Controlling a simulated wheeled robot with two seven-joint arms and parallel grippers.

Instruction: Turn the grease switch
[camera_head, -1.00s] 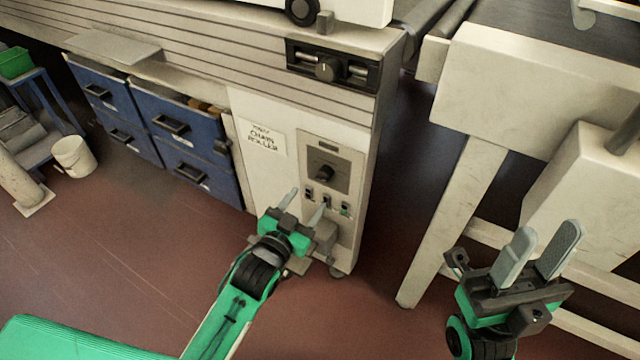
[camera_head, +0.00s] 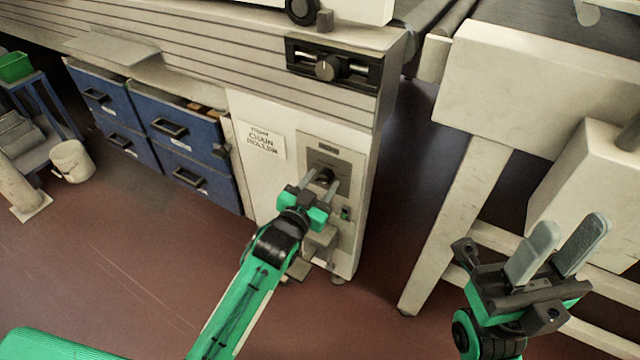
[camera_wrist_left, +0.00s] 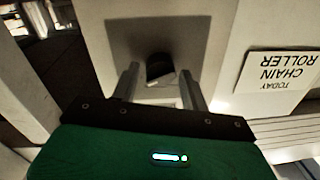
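The dark switch knob (camera_head: 325,174) sits on a grey panel (camera_head: 345,160) on the end of the pale machine cabinet. My left gripper (camera_head: 322,182) is open in front of the panel, its fingertips on either side of the knob and partly covering it. In the left wrist view the knob (camera_wrist_left: 160,70) stands between the two fingers (camera_wrist_left: 158,80), with gaps at both sides; no grip shows. A note (camera_head: 262,142) left of the panel reads "TODAY CHAIN ROLLER". My right gripper (camera_head: 570,232) is open and empty at the lower right.
A second dark knob (camera_head: 327,68) is on a black plate higher on the machine. A small green-lit switch (camera_head: 346,213) is below the panel knob. Blue drawers (camera_head: 185,145) are to the left, and a white frame leg (camera_head: 450,225) is to the right. Open floor lies in front.

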